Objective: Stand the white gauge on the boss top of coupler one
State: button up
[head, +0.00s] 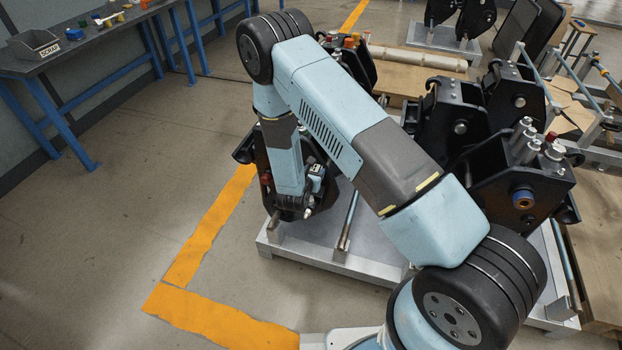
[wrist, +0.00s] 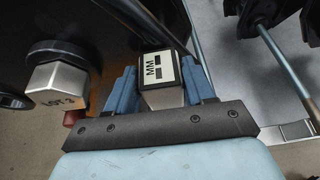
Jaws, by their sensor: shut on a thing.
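In the wrist view, my gripper (wrist: 161,88) is shut on a small block with a white face marked "MM" (wrist: 158,68), which I take to be the white gauge. The blue fingers press on its two sides. A dark coupler body (wrist: 100,20) lies right behind and beside the gauge; whether they touch I cannot tell. In the head view, my forearm reaches down in front of a black coupler (head: 343,63) on the left of a metal stand. No number shows which coupler is one.
A silver hex end marked "LOT 3" (wrist: 59,88) sticks out close to the left finger. More black couplers (head: 520,185) stand to the right on the grey base plate (head: 325,240). A workbench with a scrap bin (head: 33,44) is at far left. Floor between is clear.

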jog(key=shift+w+f, duration=0.1)
jog(key=shift+f, duration=1.5)
jog(key=o, duration=1.3)
jog(key=v, duration=1.2)
jog(key=shift+r, duration=0.1)
